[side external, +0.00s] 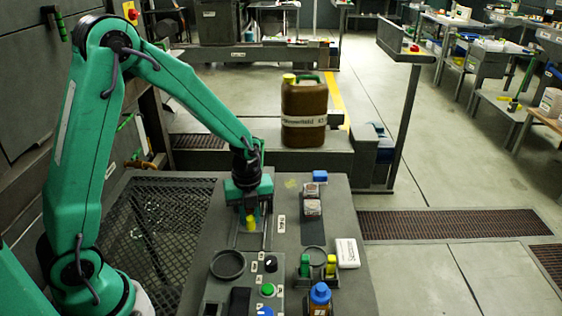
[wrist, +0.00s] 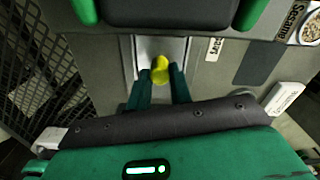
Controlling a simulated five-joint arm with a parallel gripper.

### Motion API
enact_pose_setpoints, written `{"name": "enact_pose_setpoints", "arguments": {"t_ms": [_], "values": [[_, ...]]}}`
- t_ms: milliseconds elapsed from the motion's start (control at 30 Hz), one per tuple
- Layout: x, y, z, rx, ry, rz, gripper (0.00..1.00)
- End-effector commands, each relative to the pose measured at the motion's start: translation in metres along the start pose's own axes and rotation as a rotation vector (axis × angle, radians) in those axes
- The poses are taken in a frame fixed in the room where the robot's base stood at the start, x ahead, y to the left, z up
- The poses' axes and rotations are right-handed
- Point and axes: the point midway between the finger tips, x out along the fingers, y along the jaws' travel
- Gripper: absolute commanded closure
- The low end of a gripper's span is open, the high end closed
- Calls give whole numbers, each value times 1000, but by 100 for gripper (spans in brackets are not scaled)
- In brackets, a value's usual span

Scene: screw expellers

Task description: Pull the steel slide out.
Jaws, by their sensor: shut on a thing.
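The steel slide (wrist: 147,47) is a pale metal plate in a slot between two rails, seen in the wrist view. A yellow knob (wrist: 160,64) stands on it. In the side view the knob (side external: 250,223) shows just below my gripper (side external: 249,212), and the rails run towards the front of the grey bench. In the wrist view the two dark green fingers of my gripper (wrist: 160,76) are shut on the knob, one on each side. The fingers and my wrist hide part of the slide, so I cannot tell how far out it stands.
On the grey bench (side external: 345,200), a control panel with a round dish (side external: 227,264) and a green button (side external: 267,290) lies in front of the slide. Small spice boxes (side external: 312,205), a white box (side external: 347,253) and a blue-capped bottle (side external: 319,298) stand to the right.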

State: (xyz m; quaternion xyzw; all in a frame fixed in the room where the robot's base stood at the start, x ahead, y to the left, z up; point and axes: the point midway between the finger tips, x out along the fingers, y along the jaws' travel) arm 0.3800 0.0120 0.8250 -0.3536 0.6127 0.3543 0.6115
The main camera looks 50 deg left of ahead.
Motion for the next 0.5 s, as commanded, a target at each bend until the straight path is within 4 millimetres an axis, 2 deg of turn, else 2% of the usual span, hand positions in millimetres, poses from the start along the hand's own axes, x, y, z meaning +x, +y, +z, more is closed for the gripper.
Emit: {"name": "enact_pose_setpoints", "arguments": {"t_ms": [100, 233, 333, 500], "values": [[-2, 5, -24, 6, -2, -4, 100], [-1, 10, -44, 6, -2, -4, 100], [-1, 13, -52, 4, -2, -4, 100], [-1, 14, -55, 3, -1, -2, 100]]}}
